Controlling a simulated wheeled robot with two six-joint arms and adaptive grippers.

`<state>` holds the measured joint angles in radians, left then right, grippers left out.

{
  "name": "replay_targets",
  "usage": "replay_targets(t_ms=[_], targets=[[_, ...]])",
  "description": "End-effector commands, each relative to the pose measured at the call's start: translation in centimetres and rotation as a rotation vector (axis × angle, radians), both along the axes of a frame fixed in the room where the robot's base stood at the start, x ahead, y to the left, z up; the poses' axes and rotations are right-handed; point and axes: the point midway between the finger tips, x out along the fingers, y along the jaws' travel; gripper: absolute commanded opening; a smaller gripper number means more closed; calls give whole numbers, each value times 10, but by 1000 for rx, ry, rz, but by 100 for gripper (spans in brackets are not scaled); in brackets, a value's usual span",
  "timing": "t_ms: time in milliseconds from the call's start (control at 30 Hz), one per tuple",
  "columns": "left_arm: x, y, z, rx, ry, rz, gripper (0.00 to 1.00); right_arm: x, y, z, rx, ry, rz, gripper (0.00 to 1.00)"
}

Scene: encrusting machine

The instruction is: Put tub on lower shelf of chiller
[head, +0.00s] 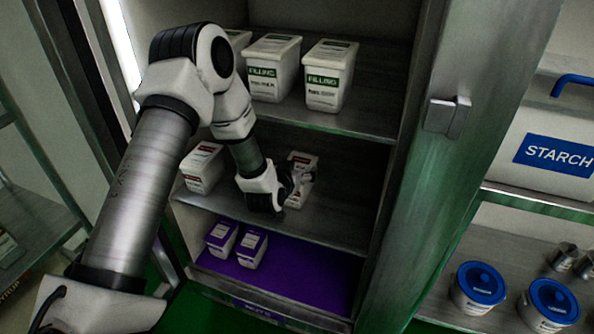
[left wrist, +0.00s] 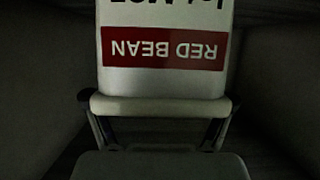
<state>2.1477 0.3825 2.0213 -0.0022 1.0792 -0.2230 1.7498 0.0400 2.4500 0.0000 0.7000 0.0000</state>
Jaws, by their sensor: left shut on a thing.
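The chiller (head: 405,160) stands open, with an upper shelf (head: 365,118), a lower shelf (head: 340,232) and a purple-lined bottom (head: 300,278). My left gripper (head: 290,186) reaches in at the lower shelf and is shut on a white tub (head: 303,158). In the left wrist view this tub (left wrist: 160,75) carries a red label reading RED BEAN, upside down in the picture, between the fingers (left wrist: 160,108). The gripper hides part of the tub in the head view. I cannot tell whether the tub touches the shelf. My right gripper is not in view.
Another white tub with a red label (head: 203,167) stands left on the lower shelf. FILLING tubs (head: 328,77) fill part of the upper shelf. The chiller's door edge (head: 450,115) and STARCH bin (head: 548,152) are at right.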

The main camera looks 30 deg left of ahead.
Motion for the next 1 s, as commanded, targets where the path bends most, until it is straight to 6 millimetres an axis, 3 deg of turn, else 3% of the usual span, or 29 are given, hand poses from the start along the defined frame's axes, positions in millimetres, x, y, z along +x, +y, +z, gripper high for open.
replay_targets(t_ms=[333, 367, 400, 800, 1000], targets=[[1, 0, -3, 1, -7, 0, 13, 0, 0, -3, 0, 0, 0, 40], [0, 0, -4, 0, -2, 0, 90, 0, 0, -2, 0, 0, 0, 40], [0, 0, -4, 0, -2, 0, 100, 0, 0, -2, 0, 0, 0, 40], [0, -1, 1, -1, -3, 1, 100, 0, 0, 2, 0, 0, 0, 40], [-33, -9, 14, -4, 0, 1, 100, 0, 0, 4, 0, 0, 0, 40]])
